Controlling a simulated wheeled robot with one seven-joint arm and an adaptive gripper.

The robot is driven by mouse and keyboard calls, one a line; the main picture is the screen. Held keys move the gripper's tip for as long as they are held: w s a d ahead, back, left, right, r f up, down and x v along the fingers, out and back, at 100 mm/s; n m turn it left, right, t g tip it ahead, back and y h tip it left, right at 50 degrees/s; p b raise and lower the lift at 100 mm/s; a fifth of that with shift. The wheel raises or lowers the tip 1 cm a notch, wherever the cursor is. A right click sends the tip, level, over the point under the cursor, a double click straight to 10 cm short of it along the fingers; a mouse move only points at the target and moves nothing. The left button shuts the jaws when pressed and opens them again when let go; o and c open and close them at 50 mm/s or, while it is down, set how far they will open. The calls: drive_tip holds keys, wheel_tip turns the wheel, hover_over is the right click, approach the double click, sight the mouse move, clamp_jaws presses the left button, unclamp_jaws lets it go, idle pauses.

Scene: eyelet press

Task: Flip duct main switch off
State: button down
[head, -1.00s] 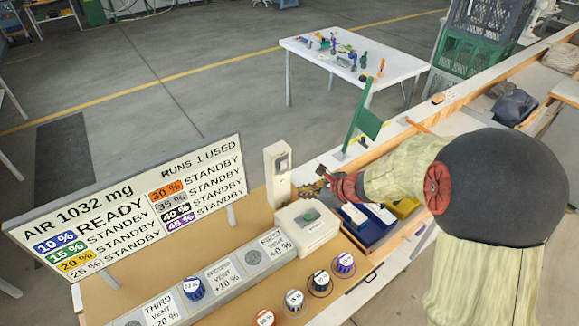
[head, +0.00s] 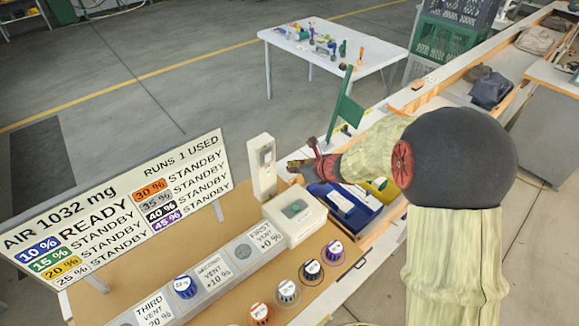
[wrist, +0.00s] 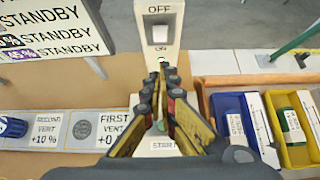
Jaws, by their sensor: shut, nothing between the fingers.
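The duct main switch is a white upright post (head: 262,168) at the back edge of the bench. In the wrist view its front face (wrist: 174,12) carries OFF above and ON below a pale rocker (wrist: 160,34). A small green light (wrist: 162,59) shows under ON. My gripper (head: 291,165) is just right of the post in the head view, its closed fingers pointing toward it. In the wrist view the closed fingertips (wrist: 163,68) are below the rocker, near the green light. They look apart from the rocker, though contact lower down is hard to judge.
A white box with a green button (head: 295,209) stands in front of the post, under my gripper. The status board (head: 115,205) is at left. Vent blocks (head: 213,272) and several round knobs line the bench. Blue (head: 345,213) and yellow bins lie at right.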

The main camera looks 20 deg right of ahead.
sight(268, 160)
drive_tip(key=shift+w+a+f, duration=0.65)
drive_tip(key=shift+w+f, duration=0.1)
drive_tip(key=shift+w, duration=0.8)
drive_tip(key=shift+w+a+f, duration=0.65)
drive_tip(key=shift+w+f, duration=0.05)
drive_tip(key=shift+w, duration=0.85)
drive_tip(key=shift+w+a+f, duration=0.65)
drive_tip(key=shift+w+f, duration=0.1)
drive_tip(key=shift+w, duration=0.8)
drive_tip(key=p, duration=0.3)
drive_tip(key=shift+w+a+r+g, duration=0.2)
drive_tip(key=shift+r+g, duration=0.1)
drive_tip(key=shift+r, duration=0.1)
drive_tip(key=shift+w+p, duration=0.1)
drive_tip(key=shift+p, duration=0.45)
drive_tip(key=shift+w+f, duration=0.1)
drive_tip(key=shift+f, duration=0.1)
drive_tip(key=shift+r, duration=0.1)
